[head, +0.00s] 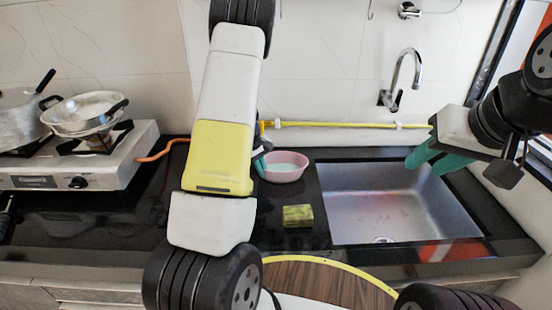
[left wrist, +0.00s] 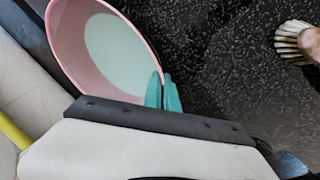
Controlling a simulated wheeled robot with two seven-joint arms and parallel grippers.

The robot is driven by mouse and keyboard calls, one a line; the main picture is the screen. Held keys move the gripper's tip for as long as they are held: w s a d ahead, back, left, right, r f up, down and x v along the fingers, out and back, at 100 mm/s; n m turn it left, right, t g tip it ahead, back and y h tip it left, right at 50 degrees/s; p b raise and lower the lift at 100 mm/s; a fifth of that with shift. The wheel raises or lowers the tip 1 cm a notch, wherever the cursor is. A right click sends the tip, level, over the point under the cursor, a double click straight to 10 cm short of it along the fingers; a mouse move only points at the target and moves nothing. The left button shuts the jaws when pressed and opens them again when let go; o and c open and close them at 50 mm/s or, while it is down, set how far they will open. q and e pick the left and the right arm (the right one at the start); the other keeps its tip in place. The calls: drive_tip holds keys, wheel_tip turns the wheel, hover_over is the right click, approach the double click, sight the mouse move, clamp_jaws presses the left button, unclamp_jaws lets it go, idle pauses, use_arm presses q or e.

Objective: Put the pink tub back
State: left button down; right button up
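The pink tub (head: 285,168) stands upright on the black counter, between the stove and the sink, with a pale inside. It also shows at the upper left of the left wrist view (left wrist: 65,45). My left gripper (head: 260,166) is at the tub's left side in the head view. In the left wrist view its teal fingers (left wrist: 163,92) are close together with the tub's rim between them. My forearm hides part of the counter left of the tub. My right gripper (head: 432,158) is open and empty above the sink.
The steel sink (head: 375,205) is right of the tub, under a tap (head: 403,75). The stove (head: 105,165) with pots is at left. A yellow hose (head: 340,125) runs along the wall.

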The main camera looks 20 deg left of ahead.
use_arm(q)
drive_tip(key=c, duration=1.7)
unclamp_jaws()
drive_tip(key=shift+f, duration=0.15)
drive_tip(key=s+d+r+m+t+h, duration=0.1)
drive_tip(key=s+r, duration=0.2)
drive_tip(key=r, duration=0.7)
drive_tip(key=s+d+r+m, duration=0.15)
drive_tip(key=s+r, duration=0.25)
drive_tip(key=r, duration=0.6)
drive_tip(key=s+d+r+m+t, duration=0.1)
drive_tip(key=s+d+r+m, duration=0.1)
drive_tip(key=s+r, duration=0.2)
drive_tip(key=s+d+r+m+t, duration=0.1)
drive_tip(key=s+d+r+m, duration=0.2)
drive_tip(key=s, duration=0.7)
drive_tip(key=s+d+r+m+t, duration=0.1)
drive_tip(key=s+d+r+m, duration=0.1)
drive_tip(key=s+r, duration=0.3)
drive_tip(key=shift+s+d+r+m+y, duration=0.2)
drive_tip(key=shift+s+d, duration=0.2)
drive_tip(key=shift+s, duration=0.35)
drive_tip(key=shift+s+d+r+m+y, duration=0.15)
drive_tip(key=shift+s+d, duration=0.2)
drive_tip(key=shift+s, duration=0.4)
